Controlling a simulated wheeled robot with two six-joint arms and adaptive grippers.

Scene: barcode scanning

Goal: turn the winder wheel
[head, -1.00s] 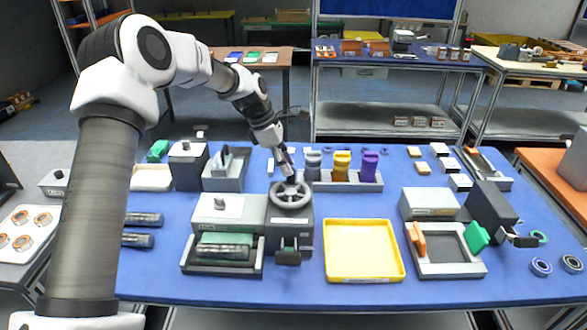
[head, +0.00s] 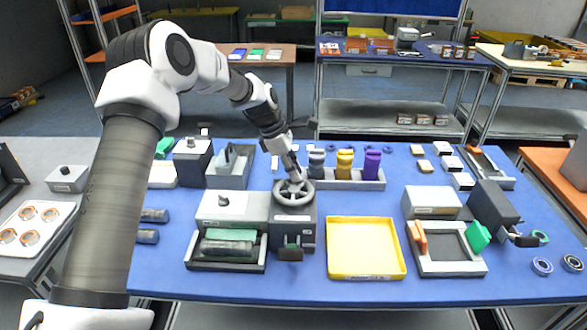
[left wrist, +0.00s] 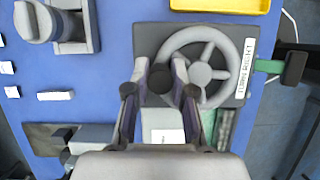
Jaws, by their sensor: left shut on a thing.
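The winder wheel (head: 294,197) is a grey spoked handwheel lying flat on top of a dark grey box (head: 305,232) near the table's middle. It also shows in the left wrist view (left wrist: 205,72). My left gripper (head: 292,180) reaches down to the wheel from above. The fingers hide part of that rim. My right gripper is not in view.
A yellow tray (head: 367,275) is to the right. Behind stands a rack (head: 352,183) with coloured pieces. A dark handle (head: 290,254) sticks out in front.

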